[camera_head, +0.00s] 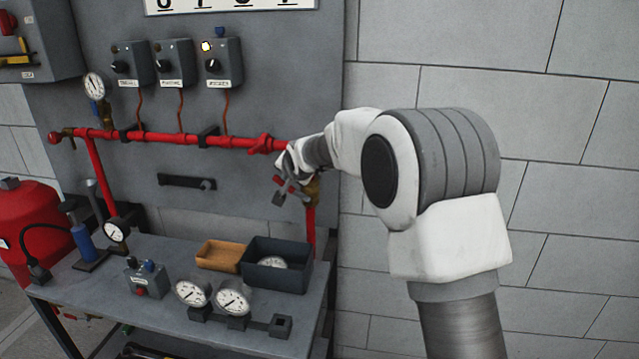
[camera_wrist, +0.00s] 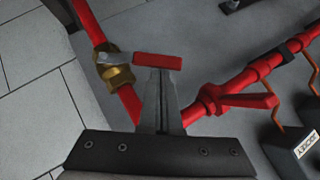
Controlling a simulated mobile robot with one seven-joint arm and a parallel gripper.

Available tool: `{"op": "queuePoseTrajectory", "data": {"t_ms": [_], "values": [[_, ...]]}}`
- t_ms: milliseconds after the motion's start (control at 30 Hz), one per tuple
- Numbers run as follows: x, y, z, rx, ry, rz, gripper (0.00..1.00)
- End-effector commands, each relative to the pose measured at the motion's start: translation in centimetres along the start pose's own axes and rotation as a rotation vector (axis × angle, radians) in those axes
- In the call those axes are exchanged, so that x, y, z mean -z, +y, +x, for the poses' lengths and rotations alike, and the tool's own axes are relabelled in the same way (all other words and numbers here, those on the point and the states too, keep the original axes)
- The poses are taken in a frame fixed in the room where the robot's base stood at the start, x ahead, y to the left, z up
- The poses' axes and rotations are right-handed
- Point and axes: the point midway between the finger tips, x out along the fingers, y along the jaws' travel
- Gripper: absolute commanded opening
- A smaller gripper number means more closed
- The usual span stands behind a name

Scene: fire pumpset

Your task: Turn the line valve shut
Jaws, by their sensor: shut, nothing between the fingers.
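A brass valve (camera_head: 313,190) sits on the vertical red pipe at the right end of the line; it also shows in the wrist view (camera_wrist: 118,75). A red lever grip (camera_wrist: 157,62) extends from its side, roughly crosswise to that pipe. My gripper (camera_head: 280,198) is beside this valve. In the wrist view its fingers (camera_wrist: 163,78) are shut and empty, with their tips at the red grip; I cannot tell whether they touch it. A second, all-red lever fitting (camera_head: 266,143) is on the horizontal pipe, also in the wrist view (camera_wrist: 240,102). Neither is labelled as the line valve.
A dark bin (camera_head: 277,265) and an orange tray (camera_head: 219,256) stand on the bench (camera_head: 150,315) below. Gauges (camera_head: 233,298) lie at its front. Switch boxes (camera_head: 222,63) hang above the red pipe (camera_head: 165,138). The wall right of the panel is bare.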

Motion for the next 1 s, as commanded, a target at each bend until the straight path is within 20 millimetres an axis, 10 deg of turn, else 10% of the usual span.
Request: {"op": "queuePoseTrajectory", "data": {"t_ms": [1000], "values": [[-3.6,-0.8,3.6,-0.349,0.000,-0.349,0.00]]}}
